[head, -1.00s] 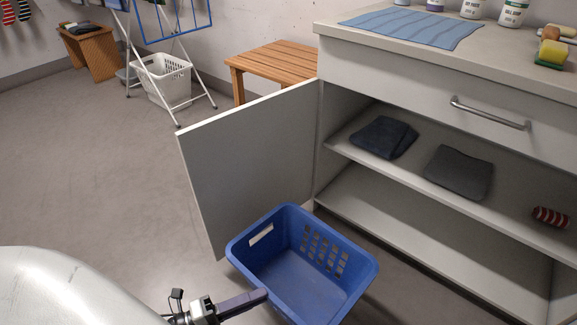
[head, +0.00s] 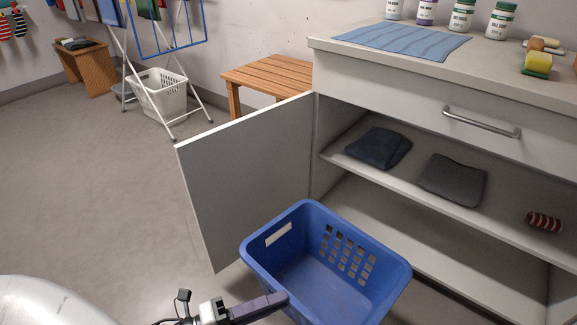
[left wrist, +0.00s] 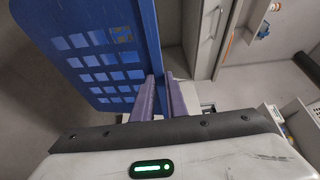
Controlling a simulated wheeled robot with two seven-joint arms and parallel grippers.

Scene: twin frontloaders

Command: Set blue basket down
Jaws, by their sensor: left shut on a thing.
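The blue basket (head: 322,268) is empty and hangs in front of the open cabinet, near the bottom of the head view. My left gripper (head: 262,305) reaches in from the lower left and is shut on the basket's near left rim. In the left wrist view the two purple fingers (left wrist: 162,98) are at the edge of the basket wall (left wrist: 90,50), with its square holes beside them. The basket's lower part is cut off by the frame edge in the head view, so its clearance from the floor is hard to tell. My right gripper is not in view.
The cabinet door (head: 245,190) stands open just behind the basket. The cabinet shelf (head: 480,213) holds two dark folded cloths (head: 378,148) and a red striped roll (head: 544,221). A wooden bench (head: 268,78) and a white basket (head: 160,92) stand behind. Floor at left (head: 90,170) is clear.

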